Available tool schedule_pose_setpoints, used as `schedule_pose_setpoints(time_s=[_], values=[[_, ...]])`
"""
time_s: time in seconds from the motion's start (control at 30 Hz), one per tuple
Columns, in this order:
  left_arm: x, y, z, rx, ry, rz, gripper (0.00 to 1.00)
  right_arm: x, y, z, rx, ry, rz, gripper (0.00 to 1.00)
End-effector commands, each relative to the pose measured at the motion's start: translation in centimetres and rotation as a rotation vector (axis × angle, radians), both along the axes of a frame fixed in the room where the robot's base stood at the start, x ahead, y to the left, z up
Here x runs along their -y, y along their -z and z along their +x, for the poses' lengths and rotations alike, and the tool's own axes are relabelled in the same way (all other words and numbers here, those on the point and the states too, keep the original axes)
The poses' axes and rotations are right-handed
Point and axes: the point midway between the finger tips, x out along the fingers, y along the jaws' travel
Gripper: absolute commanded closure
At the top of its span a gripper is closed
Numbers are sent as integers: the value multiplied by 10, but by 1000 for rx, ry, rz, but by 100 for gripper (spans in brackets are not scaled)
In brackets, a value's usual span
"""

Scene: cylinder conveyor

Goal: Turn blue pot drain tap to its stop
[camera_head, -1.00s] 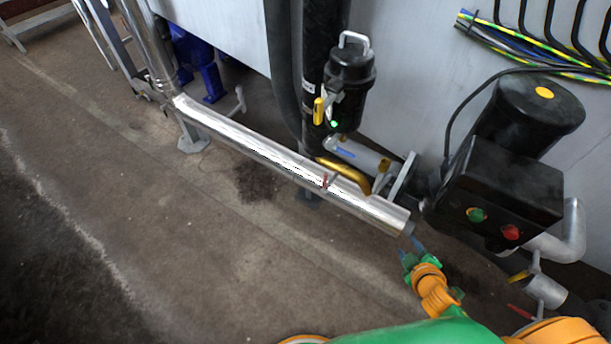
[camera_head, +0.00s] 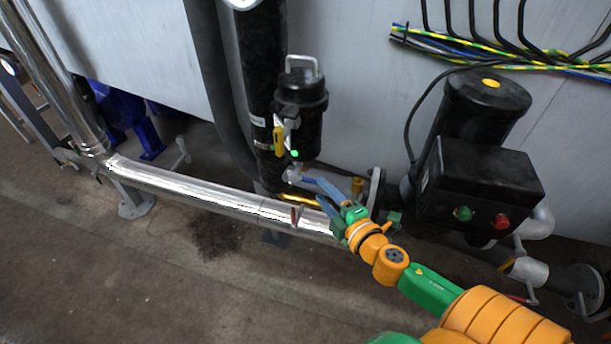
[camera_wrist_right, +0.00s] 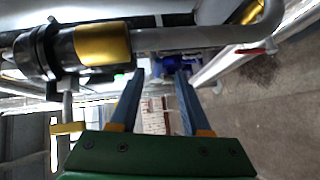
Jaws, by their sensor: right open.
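A black pot (camera_head: 301,108) with a metal loop handle, a yellow lever (camera_head: 278,141) and a lit green lamp hangs against a black upright pipe. A small grey fitting (camera_head: 291,175) shows just under the pot. I cannot tell for certain whether it is the drain tap, and I see no clear blue tap handle apart from my bluish fingers. My right gripper (camera_head: 323,194) is open, its fingers close to the right of this fitting. In the right wrist view the gripper (camera_wrist_right: 157,85) has its fingers apart with nothing held between them. My left gripper is out of view.
A shiny pipe (camera_head: 200,190) with a red lever (camera_head: 295,216) runs below my right gripper. A black motor box (camera_head: 480,190) with green and red buttons stands to the right. Cables (camera_head: 500,45) line the wall. The floor in front is clear.

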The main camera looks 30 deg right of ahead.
Motion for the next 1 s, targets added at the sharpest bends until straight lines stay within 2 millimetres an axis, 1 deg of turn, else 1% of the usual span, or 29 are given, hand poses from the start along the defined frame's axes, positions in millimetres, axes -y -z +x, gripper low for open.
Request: schedule_pose_setpoints(time_s=[0.1, 0.2, 0.3, 0.43, 0.7, 0.77, 0.8, 0.87, 0.9, 1.0], values=[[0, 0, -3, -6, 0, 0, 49, 2, 2, 22, 3, 0, -1, 53], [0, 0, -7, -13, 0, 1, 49, 3, 4, 37, 3, 1, -3, 53], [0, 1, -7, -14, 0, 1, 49, 4, 7, 49, 1, 2, 0, 53], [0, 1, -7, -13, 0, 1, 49, 4, 8, 57, 0, 2, 0, 53], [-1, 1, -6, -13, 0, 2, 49, 4, 9, 59, -2, 2, 0, 53], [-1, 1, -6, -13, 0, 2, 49, 4, 9, 59, -2, 2, 0, 69], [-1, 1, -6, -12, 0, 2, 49, 4, 9, 59, -2, 2, 0, 80], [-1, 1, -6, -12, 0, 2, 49, 4, 9, 58, -2, 1, 1, 96], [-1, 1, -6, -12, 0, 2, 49, 4, 9, 58, -2, 1, 1, 100], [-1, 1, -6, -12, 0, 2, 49, 4, 9, 58, -2, 1, 1, 100]])
